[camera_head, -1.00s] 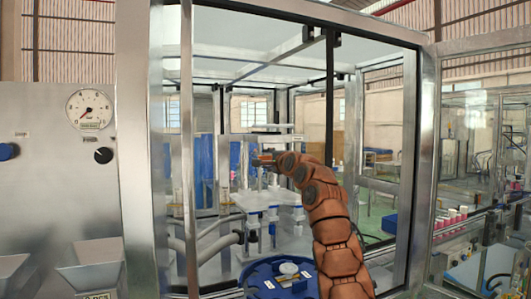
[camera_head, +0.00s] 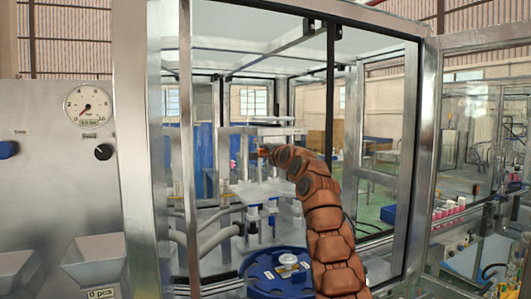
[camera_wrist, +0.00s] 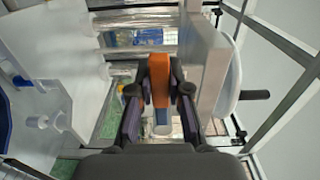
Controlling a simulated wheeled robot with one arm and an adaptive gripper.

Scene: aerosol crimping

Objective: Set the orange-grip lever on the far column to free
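An orange grip (camera_wrist: 158,80) of the lever stands upright between my fingertips in the wrist view. My gripper (camera_wrist: 160,88) has its dark fingers drawn in close on both sides of it and looks closed on it, with little or no gap visible. In the head view my gripper (camera_head: 262,152) is small and reaches into the glass-walled enclosure, beside the raised plates of the machine. There the lever and its column are too small and too covered by my arm to make out. The lever's pivot and its exact setting are hidden.
A pale upright plate (camera_wrist: 214,75) stands close right of my fingers, with a black-handled wheel (camera_wrist: 230,90) beyond it. A blue round table (camera_head: 262,284) lies below my arm. The enclosure's metal frame post (camera_head: 420,160) stands right of my arm.

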